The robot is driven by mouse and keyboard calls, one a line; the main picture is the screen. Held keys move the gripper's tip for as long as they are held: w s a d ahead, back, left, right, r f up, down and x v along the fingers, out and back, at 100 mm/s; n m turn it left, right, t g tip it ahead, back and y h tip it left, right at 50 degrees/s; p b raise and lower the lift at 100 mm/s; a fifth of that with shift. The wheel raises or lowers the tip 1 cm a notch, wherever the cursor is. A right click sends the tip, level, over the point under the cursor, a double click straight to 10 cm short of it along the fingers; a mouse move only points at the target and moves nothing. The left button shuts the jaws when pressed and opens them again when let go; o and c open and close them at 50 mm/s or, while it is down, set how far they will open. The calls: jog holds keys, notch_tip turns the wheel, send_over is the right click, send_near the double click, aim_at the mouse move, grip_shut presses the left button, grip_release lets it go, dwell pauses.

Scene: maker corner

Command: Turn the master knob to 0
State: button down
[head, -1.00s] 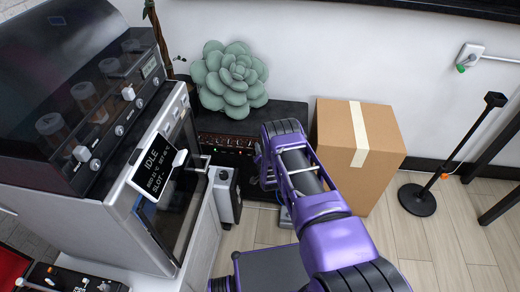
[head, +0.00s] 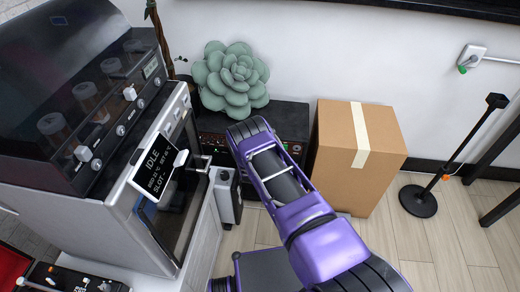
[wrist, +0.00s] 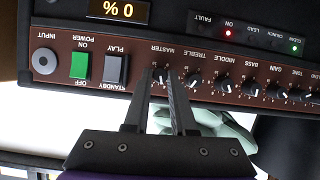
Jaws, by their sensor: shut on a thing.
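The amplifier (head: 293,120) is a black box with a dark red-brown control panel, standing against the wall in the head view. In the wrist view its panel (wrist: 215,68) appears upside down, and its display (wrist: 118,10) reads 0 %. The master knob (wrist: 160,76) is small and dark, first in the row of knobs beside the standby switch. My gripper (wrist: 160,73) is shut on the master knob, with one finger on each side. The fingers partly cover the knob, so its pointer is hard to read. In the head view my purple arm hides the gripper and knob.
Other knobs, such as treble (wrist: 194,80) and middle (wrist: 222,83), sit close beside the fingers. A green succulent (head: 230,80) rests on the amplifier. A cardboard box (head: 352,160) stands to the right, and a machine (head: 150,190) with an IDLE screen to the left.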

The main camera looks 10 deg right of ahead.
jog(key=shift+w+a+f+n+h, duration=0.1)
jog(key=shift+a+n+h, duration=0.05)
jog(key=shift+n+h, duration=1.25)
jog(key=shift+w+a+f+n+h, duration=0.15)
jog(key=shift+n+h, duration=0.7)
jog(key=shift+n, duration=1)
jog(key=shift+s+a+n+h, duration=0.1)
jog(key=shift+a+n+h, duration=0.1)
jog(key=shift+n+h, duration=1.2)
jog(key=shift+n+y, duration=0.25)
jog(key=shift+n, duration=0.2)
jog(key=c, duration=0.7)
grip_release()
jog(key=shift+c, duration=0.2)
